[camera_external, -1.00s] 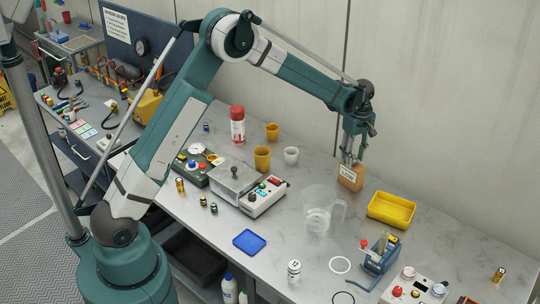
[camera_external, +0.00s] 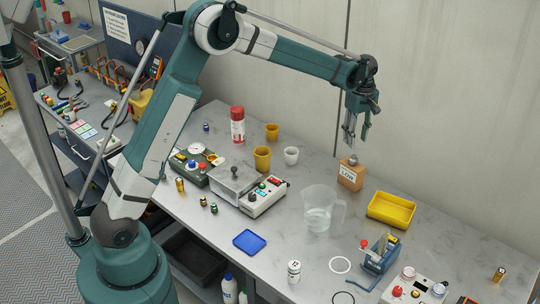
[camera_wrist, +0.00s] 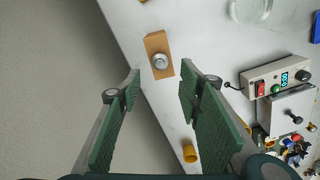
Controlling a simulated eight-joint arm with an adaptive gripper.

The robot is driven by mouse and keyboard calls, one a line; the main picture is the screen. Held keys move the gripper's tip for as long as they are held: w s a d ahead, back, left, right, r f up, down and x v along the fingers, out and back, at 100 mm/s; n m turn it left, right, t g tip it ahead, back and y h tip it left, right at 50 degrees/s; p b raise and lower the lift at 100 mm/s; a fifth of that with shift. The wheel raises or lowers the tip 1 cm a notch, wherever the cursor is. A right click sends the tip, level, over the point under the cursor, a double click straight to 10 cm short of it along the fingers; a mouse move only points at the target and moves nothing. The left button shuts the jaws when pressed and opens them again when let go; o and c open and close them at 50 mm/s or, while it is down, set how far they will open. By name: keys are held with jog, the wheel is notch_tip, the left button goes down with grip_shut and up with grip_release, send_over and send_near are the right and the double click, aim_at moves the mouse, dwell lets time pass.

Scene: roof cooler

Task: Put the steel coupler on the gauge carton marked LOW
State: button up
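The gauge carton marked LOW (camera_external: 350,176) is a small brown box standing on the grey bench near the back wall. The steel coupler (camera_external: 353,160) rests on top of the carton. In the wrist view, the round silver coupler (camera_wrist: 160,61) sits on the top face of the carton (camera_wrist: 157,42), inside its edges. My gripper (camera_external: 357,142) is above the carton, apart from the coupler. In the wrist view, its two green finger pads (camera_wrist: 160,95) are spread wide with nothing between them.
A yellow tray (camera_external: 391,210) stands right of the carton and a clear jug (camera_external: 319,210) in front. The air around my gripper is clear.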

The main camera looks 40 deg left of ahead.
jog(key=shift+r, duration=1.35)
jog(key=s+a+r+m+t, duration=0.1)
jog(key=s+a+r+m, duration=0.1)
jog(key=s+a+r, duration=0.35)
jog(key=s+a+r+m+t, duration=0.1)
jog(key=s+a+r+m, duration=0.15)
jog(key=s+r, duration=0.55)
jog(key=s+a+r+m+t, duration=0.15)
jog(key=s+a+r, duration=0.3)
jog(key=s, duration=0.55)
jog(key=s+a+f+m+t, duration=0.1)
jog(key=s+a+m, duration=0.1)
jog(key=s, duration=0.7)
jog(key=s+a+f+m+t, duration=0.1)
jog(key=s+a+f+m, duration=0.1)
jog(key=s, duration=0.6)
jog(key=s+a+f+m+t, duration=0.1)
jog(key=s+a+f+m, duration=0.1)
jog(key=s+a, duration=0.3)
jog(key=s+m, duration=0.1)
jog(key=s, duration=0.3)
jog(key=shift+s+f+t, duration=0.25)
jog(key=shift+s+t, duration=0.1)
